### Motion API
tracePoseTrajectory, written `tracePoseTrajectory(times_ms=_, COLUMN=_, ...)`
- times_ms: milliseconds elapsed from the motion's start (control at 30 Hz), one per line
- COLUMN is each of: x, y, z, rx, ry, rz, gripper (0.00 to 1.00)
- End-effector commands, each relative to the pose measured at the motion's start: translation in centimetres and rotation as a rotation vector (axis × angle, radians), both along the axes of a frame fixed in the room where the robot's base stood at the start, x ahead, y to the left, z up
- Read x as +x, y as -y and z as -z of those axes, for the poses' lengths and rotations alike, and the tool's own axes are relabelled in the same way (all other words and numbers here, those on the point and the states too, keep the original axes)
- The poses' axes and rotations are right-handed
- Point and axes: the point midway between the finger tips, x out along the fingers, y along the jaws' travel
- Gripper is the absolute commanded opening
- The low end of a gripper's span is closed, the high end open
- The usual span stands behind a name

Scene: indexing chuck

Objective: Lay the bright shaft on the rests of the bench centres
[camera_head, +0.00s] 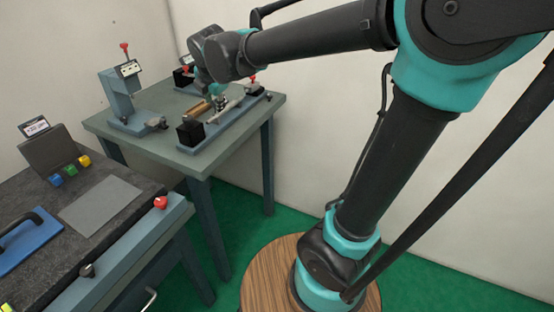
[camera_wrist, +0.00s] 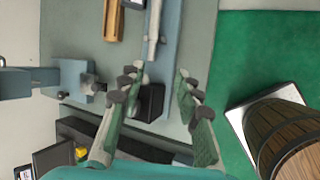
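The bench centres (camera_head: 246,122) are a long blue rail on the grey-green table, also in the wrist view (camera_wrist: 172,60). The bright shaft (camera_wrist: 153,28) appears as a pale rod lying lengthwise above the rail; it shows in the head view (camera_head: 229,109) too. I cannot tell whether it sits fully in both rests. My gripper (camera_wrist: 158,80) is open with nothing between its fingers. It is over the near end of the rail, above a black block (camera_wrist: 150,101). In the head view my gripper (camera_head: 219,104) is small and partly hidden by my wrist.
A wooden holder (camera_wrist: 110,20) lies beside the rail. A blue upright fixture (camera_head: 120,98) with a red knob stands at the table's left. A dark bench (camera_head: 40,195) with a blue tray is at left.

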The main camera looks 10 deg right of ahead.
Motion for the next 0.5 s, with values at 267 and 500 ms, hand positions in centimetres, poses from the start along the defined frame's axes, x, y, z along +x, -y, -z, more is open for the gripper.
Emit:
tracePoseTrajectory(times_ms=267, x=-5.0, y=11.9, z=8.3, rx=0.368, ry=-0.122, rz=0.724, gripper=0.34)
tracePoseTrajectory(times_ms=500, x=-13.2, y=20.1, z=16.1, rx=0.738, ry=-0.193, rz=1.474, gripper=0.34)
